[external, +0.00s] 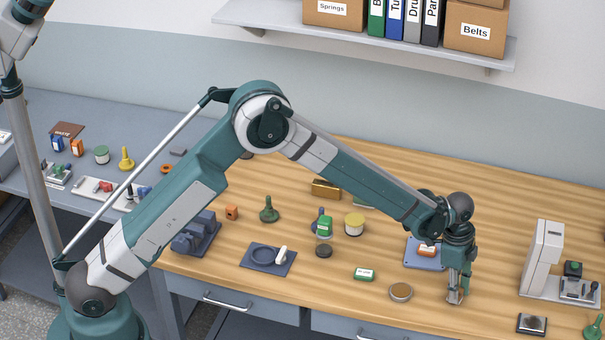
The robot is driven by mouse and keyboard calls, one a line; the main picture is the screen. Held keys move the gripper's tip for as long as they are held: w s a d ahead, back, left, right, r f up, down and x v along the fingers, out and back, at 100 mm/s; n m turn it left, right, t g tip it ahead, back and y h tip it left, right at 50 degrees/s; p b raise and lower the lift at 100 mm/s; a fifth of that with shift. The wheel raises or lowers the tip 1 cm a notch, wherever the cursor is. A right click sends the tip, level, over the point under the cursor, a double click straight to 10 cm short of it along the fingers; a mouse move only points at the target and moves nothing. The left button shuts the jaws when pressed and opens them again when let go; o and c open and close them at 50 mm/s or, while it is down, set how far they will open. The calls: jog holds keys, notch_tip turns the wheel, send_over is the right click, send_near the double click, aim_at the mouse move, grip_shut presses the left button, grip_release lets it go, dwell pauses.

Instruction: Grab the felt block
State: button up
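My gripper (455,296) points down low over the right part of the wooden bench, right of a round tan-topped dish (401,291). Its fingers look close together, but they are too small to tell if they are open or hold something. I cannot say for sure which thing is the felt block. Small block-like things include a green and white block (364,274) left of my gripper, a dark flat square piece (532,324) to its right, and a grey block (178,151) at the far left.
A blue tray (412,256) with an orange and white item stands just behind my gripper. A white bench device (543,257) stands to the right. A dark plate with a ring (268,259) and a green jar (324,226) stand left. A shelf (380,38) hangs above.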

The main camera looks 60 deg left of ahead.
jog(key=shift+r, duration=0.1)
jog(key=shift+r, duration=4.95)
